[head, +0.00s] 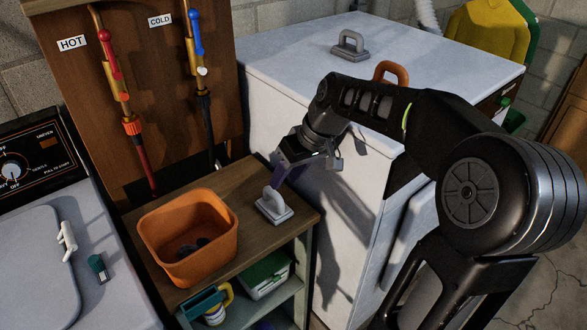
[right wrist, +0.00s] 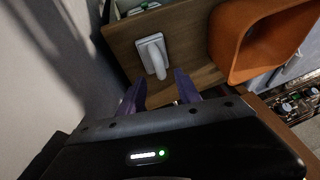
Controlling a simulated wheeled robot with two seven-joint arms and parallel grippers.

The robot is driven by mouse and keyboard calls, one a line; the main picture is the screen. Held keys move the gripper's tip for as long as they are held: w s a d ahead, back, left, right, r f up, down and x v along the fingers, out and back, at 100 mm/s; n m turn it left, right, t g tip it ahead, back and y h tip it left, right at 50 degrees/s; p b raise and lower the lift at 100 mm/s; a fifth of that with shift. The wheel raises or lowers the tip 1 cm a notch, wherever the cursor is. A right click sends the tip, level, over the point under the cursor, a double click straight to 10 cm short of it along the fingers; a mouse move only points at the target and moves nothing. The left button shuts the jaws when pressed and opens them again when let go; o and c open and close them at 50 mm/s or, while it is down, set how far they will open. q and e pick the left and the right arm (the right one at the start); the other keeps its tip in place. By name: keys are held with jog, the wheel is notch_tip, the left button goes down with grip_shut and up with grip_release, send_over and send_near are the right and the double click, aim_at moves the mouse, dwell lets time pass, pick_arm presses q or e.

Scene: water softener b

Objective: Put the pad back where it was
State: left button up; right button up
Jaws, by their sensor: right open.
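A grey pad with an arched handle (head: 274,208) rests on the wooden top of the small shelf, to the right of the orange bin. It also shows in the right wrist view (right wrist: 152,56), just beyond the fingertips. A similar grey handled pad (head: 350,47) sits on the white machine top. My right gripper (head: 284,180) is open, its purple fingers close above and behind the shelf pad; the wrist view shows them (right wrist: 159,90) apart with nothing between them. Whether a finger touches the pad cannot be told. My left gripper is out of view.
The orange bin (head: 190,238) holds dark items and stands close beside the pad. The wooden shelf top (head: 236,184) is narrow. The white machine (head: 420,48) rises at right; an orange handle (head: 391,70) on it is partly hidden by my arm. Hot and cold taps (head: 196,45) are behind.

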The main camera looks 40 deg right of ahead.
jog(key=v, duration=0.3)
jog(key=shift+s+r, duration=0.1)
jog(key=shift+r, duration=0.25)
dwell(0.6)
